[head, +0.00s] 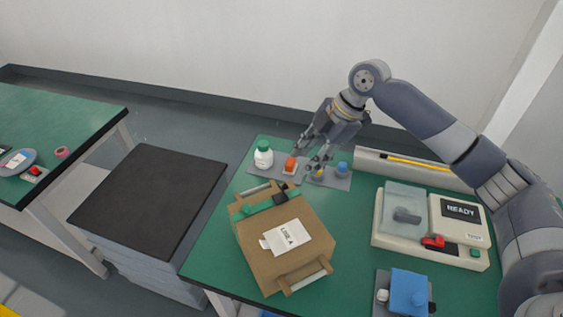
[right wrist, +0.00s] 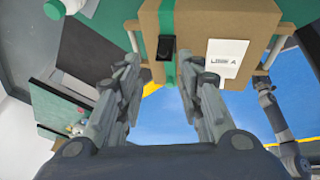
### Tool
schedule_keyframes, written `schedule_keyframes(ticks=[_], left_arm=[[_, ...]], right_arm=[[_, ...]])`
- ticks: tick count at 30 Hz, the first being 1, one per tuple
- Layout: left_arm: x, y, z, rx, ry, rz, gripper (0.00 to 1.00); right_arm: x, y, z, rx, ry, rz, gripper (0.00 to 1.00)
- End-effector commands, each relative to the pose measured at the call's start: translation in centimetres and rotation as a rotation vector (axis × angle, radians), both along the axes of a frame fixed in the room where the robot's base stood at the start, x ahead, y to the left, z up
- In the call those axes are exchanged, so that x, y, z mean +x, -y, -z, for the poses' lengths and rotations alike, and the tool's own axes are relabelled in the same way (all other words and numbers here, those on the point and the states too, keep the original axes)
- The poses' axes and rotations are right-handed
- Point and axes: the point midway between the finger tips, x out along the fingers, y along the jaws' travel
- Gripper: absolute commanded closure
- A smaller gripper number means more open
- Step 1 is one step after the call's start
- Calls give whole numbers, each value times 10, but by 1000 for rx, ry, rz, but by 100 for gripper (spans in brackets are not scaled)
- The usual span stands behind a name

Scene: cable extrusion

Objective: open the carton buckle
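The brown carton (head: 285,258) lies on the green table with a white label marked LINE A (head: 286,237). A green strap (head: 246,210) runs across its far side, with a black buckle (head: 281,191). The buckle (right wrist: 166,47) and strap (right wrist: 168,78) also show in the right wrist view, against the carton (right wrist: 208,18). My right gripper (head: 313,159) is above and beyond the buckle, apart from it. In the right wrist view its two fingers (right wrist: 159,68) are spread with nothing between them. My left gripper is not seen in the head view.
A machine reading READY (head: 460,211) and a blue block (head: 408,290) are to the right. A black-topped stand (head: 150,200) is left.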

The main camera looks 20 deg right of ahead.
Motion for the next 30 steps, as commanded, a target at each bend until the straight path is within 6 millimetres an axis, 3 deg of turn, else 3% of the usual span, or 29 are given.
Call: schedule_keyframes(ticks=[5,21,30], left_arm=[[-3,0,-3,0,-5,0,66],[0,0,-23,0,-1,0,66],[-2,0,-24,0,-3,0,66]], right_arm=[[2,-2,4,4,0,-6,66],[16,-39,84,4,3,-4,66],[17,-41,93,2,4,-4,66]])
